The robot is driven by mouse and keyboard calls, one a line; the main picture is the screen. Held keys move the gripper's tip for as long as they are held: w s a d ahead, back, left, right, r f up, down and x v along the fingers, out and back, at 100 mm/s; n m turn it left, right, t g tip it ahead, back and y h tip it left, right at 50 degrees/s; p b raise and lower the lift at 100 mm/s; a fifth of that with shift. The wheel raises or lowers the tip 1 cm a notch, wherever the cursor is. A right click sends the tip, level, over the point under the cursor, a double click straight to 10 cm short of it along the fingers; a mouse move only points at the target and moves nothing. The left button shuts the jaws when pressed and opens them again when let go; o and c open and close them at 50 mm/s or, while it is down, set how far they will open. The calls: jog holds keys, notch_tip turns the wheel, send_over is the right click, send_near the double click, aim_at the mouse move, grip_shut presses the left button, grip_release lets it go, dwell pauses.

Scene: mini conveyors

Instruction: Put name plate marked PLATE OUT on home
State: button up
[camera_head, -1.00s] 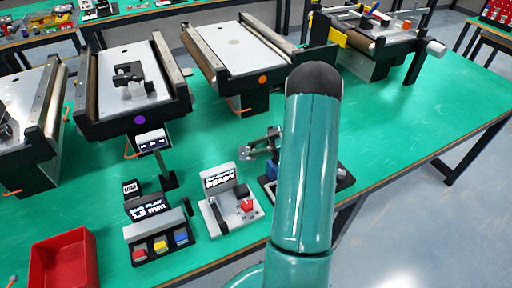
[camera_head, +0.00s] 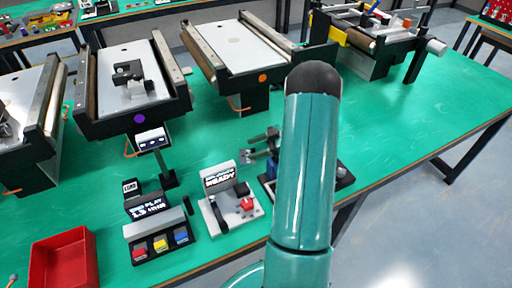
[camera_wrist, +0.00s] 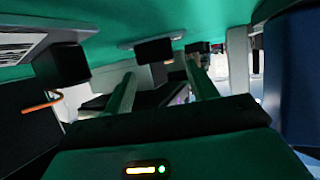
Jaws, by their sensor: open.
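My gripper (camera_wrist: 160,72) is open in the wrist view, with two pale fingers apart and nothing clearly held between them. A dark block (camera_wrist: 154,50) on the green surface shows beyond the fingertips. In the head view my teal arm hides part of the gripper area, and dark and grey parts (camera_head: 260,146) show just left of it. I cannot read PLATE OUT or a home mark in any view. A small black block with a white label (camera_head: 130,187) stands at left on the green table (camera_head: 400,165). A small white-topped sign (camera_head: 150,140) stands on a black post.
A display unit (camera_head: 219,178) reading READY has a red control. A button box (camera_head: 160,243) with red, yellow and blue buttons stands left of it, near a red tray (camera_head: 62,262). Mini conveyors (camera_head: 130,80) line the back.

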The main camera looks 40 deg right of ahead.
jog(key=r+v, duration=0.1)
jog(key=v, duration=1.1)
jog(key=w+a+r+t+h, duration=0.3)
jog(key=w+r+t+h, duration=0.25)
jog(key=w+r, duration=0.85)
jog(key=w+a+r+m+h, duration=0.2)
jog(key=a+r+m+h, duration=0.15)
jog(key=r, duration=0.25)
jog(key=w+a+r+m+h, duration=0.2)
jog(key=a+r+h, duration=0.2)
jog(key=r, duration=0.2)
jog(key=s+a+r+m+g+h, duration=0.25)
jog(key=s+a+m, duration=0.25)
jog(key=s+a, duration=0.5)
jog(key=s+a+f+g+y, duration=0.2)
jog(key=s+a+f+g, duration=0.1)
jog(key=s+a, duration=0.6)
jog(key=s+a+f+g+y, duration=0.2)
jog(key=s+a+f, duration=0.3)
jog(key=s+a, duration=0.4)
jog(key=shift+a+g+y, duration=0.4)
jog(key=shift+a+y, duration=0.15)
jog(key=shift+a, duration=0.15)
jog(key=shift+f, duration=0.1)
